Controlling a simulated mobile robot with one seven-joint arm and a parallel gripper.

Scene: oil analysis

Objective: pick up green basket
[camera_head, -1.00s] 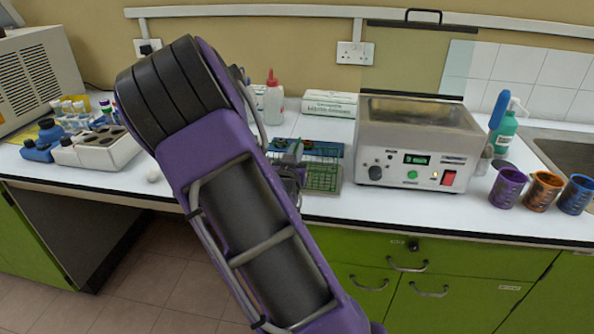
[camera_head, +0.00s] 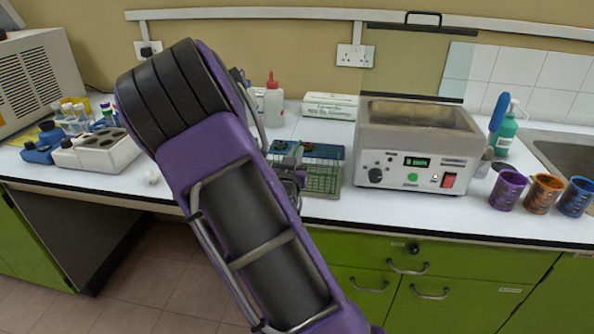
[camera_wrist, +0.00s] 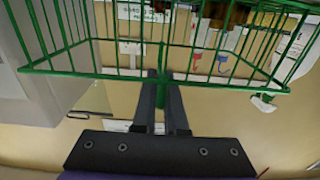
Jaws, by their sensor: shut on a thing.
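The green wire basket (camera_head: 324,179) is on or just above the white counter, left of the grey water bath; my arm hides its left part. In the wrist view the basket (camera_wrist: 101,75) fills the upper part, with its green wires running across the picture. Brown bottles (camera_wrist: 222,16) show in or behind its wires. My gripper (camera_wrist: 162,76) has its two dark fingers close together on a green wire of the basket. I cannot tell whether the basket is clear of the counter.
The grey water bath (camera_head: 415,141) stands close right of the basket. Purple, orange and blue cups stand further right by the sink. A white box (camera_head: 330,105) and a bottle with a red tip (camera_head: 273,100) are behind.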

